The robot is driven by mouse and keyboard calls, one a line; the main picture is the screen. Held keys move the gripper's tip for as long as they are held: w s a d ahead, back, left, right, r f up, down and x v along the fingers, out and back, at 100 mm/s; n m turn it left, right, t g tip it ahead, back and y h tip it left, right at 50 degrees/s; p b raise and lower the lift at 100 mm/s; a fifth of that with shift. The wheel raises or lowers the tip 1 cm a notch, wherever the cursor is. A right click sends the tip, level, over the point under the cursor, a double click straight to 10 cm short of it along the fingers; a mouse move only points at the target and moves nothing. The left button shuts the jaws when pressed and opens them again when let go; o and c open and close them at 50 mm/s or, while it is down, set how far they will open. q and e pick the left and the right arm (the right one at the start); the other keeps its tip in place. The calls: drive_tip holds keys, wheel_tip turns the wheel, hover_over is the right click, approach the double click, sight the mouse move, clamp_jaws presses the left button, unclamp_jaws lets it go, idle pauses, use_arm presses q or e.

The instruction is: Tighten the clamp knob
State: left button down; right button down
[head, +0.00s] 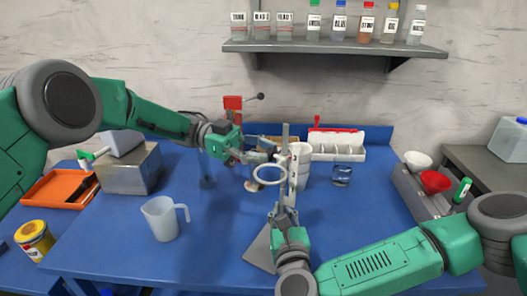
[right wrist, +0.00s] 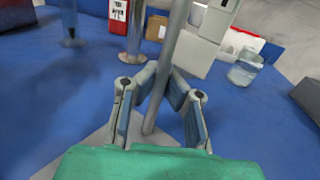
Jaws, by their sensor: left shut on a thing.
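A grey upright rod (head: 285,135) stands on a flat grey base plate (head: 259,250) near the table's middle. A white ring clamp (head: 254,179) sits beside the rod at mid-height. My left gripper (head: 268,152) reaches in from the left and is shut on the clamp, close to the rod; its fingertips are small and partly hidden. I cannot make out the clamp knob. My right gripper (head: 284,212) is low on the rod. In the right wrist view its fingers (right wrist: 160,95) stand apart with the rod (right wrist: 168,65) between them.
A clear jug (head: 163,219) stands at the front left. White cups (head: 301,160) and a glass (head: 342,175) stand behind the rod. A metal block (head: 130,170) and an orange tray (head: 60,189) are at the left. A grey box with funnels (head: 435,182) is at the right.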

drive_tip(key=shift+f, duration=0.1)
drive_tip(key=shift+s, duration=0.1)
use_arm(q)
drive_tip(key=m, duration=2.3)
drive_tip(key=shift+s+f, duration=0.1)
drive_tip(key=shift+f, duration=0.25)
drive_tip(key=shift+m, duration=0.4)
drive_tip(key=c, duration=1.3)
unclamp_jaws()
drive_tip(key=shift+a, duration=0.1)
